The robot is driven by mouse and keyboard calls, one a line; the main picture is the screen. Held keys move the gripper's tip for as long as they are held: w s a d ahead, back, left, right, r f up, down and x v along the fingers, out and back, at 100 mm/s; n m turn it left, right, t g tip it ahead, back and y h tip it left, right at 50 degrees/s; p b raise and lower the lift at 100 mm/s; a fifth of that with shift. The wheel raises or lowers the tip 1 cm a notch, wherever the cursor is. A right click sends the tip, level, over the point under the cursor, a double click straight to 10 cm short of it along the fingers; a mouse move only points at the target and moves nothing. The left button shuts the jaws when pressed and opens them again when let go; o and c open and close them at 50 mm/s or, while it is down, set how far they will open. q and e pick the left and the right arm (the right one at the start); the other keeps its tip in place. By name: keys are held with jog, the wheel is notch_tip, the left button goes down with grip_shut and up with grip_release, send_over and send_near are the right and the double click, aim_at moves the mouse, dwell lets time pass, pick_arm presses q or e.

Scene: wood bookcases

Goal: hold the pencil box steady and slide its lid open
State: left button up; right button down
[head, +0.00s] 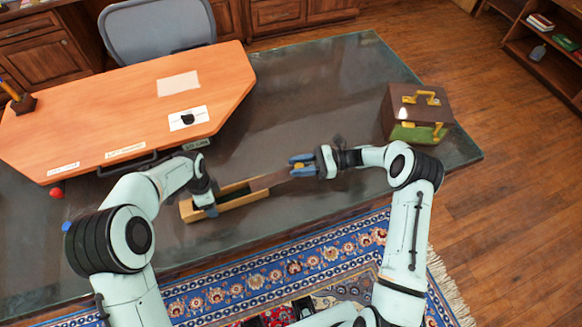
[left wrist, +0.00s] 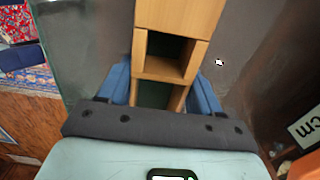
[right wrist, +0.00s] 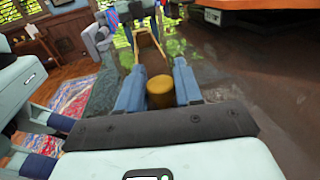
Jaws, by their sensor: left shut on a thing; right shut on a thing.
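The pencil box (head: 233,203) is a long, light wooden box lying on the dark glass-topped desk in the head view. My left gripper (head: 206,199) is shut around its left end; the left wrist view shows blue fingers on both sides of the box (left wrist: 153,67). The lid (head: 270,181), a brown strip, sticks out past the box's right end. Part of the box's dark green inside is uncovered. My right gripper (head: 302,166) is shut on the lid's brass-coloured knob (right wrist: 160,92) at its outer end. The fingers hide part of the knob.
A brown case (head: 418,108) with yellow handles stands at the right of the desk. A red ball (head: 56,193) lies far left. The desk between right gripper and case is clear.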

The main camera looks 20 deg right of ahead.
pick_arm(q)
jog(key=shift+a, duration=0.1)
pick_arm(e)
jog(key=c, duration=0.8)
grip_release()
jog(key=shift+c, duration=0.2)
jog(key=d, duration=0.4)
jog(key=s+d, duration=0.1)
jog(key=d, duration=0.3)
jog(key=s+d, duration=0.1)
jog(key=d, duration=0.2)
jog(key=shift+s+d, duration=0.15)
jog(key=shift+d, duration=0.25)
pick_arm(q)
jog(key=o, duration=1.3)
